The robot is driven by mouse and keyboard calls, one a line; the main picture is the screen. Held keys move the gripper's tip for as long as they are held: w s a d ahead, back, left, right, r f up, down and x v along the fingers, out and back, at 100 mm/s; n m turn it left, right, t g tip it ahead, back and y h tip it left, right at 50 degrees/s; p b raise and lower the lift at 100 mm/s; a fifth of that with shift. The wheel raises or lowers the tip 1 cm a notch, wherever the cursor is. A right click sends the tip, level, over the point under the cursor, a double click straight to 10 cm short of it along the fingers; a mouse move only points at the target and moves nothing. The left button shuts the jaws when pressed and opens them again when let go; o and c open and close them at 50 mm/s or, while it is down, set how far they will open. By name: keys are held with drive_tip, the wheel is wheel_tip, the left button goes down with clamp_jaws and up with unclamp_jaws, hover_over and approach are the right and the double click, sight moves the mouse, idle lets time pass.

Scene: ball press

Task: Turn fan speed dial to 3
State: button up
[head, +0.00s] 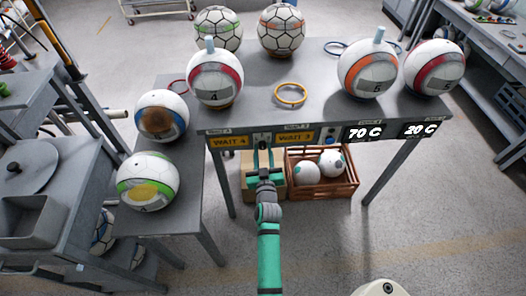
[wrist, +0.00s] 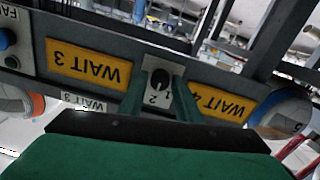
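My gripper (head: 264,150) is at the front panel of the grey table, between the yellow WAIT 4 and WAIT 3 signs. A 3 cannot be made out. The fingers seem empty; I cannot tell whether they touch the dial. A blue round knob (wrist: 6,40) on a pale plate, beside partly cut-off letters "FA", is at the left edge; it shows in the head view (head: 329,141).
Several balls stand on the table (head: 330,100), with an orange ring (head: 291,94) between them. A wooden crate (head: 340,192) with white balls and a cardboard box (head: 250,185) are below the panel. A side bench with two balls (head: 147,181) is at left.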

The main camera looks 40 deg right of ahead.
clamp_jaws()
drive_tip(key=c, duration=0.6)
unclamp_jaws()
drive_tip(key=shift+m, duration=0.3)
drive_tip(key=m, duration=0.9)
drive_tip(key=o, duration=1)
drive_tip(key=shift+o, duration=0.2)
